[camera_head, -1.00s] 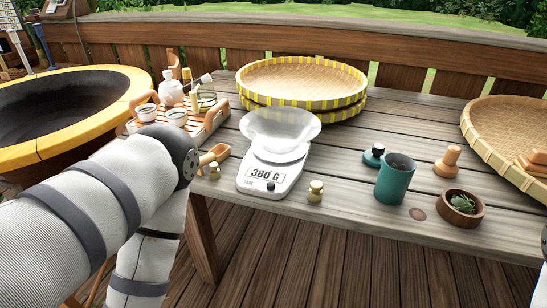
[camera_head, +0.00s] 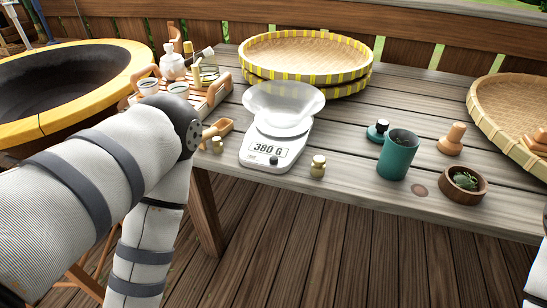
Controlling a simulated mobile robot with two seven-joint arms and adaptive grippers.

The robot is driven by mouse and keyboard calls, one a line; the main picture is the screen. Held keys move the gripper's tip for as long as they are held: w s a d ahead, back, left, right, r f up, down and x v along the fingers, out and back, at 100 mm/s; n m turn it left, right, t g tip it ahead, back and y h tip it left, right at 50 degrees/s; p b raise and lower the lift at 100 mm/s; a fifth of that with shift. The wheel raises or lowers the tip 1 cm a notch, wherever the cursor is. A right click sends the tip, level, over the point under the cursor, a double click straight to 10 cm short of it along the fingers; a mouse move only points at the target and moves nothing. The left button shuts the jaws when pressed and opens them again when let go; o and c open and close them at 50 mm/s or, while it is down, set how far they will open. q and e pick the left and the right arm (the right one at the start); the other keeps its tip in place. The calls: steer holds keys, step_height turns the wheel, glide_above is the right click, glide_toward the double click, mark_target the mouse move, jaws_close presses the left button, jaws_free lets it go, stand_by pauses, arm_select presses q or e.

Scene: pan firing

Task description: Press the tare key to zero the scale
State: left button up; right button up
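The white kitchen scale (camera_head: 268,155) stands near the front edge of the wooden table. Its display (camera_head: 264,149) reads "380 G". A small dark round key (camera_head: 274,160) sits at the lower right of its front panel. A clear, wide bowl (camera_head: 284,103) rests on the scale's platform and looks empty. My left arm reaches in from the left, but its gripper is not in view. Only a sliver of my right arm shows at the lower right edge, and its gripper is not in view.
A small brass weight (camera_head: 318,166) stands just right of the scale, another (camera_head: 217,144) left of it by a wooden scoop (camera_head: 216,129). A teal cup (camera_head: 397,155) and wooden bowl (camera_head: 463,186) stand right. Stacked woven trays (camera_head: 306,62) lie behind. A large pan (camera_head: 62,85) is left.

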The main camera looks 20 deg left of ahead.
arm_select(q)
jaws_close()
stand_by(1.1)
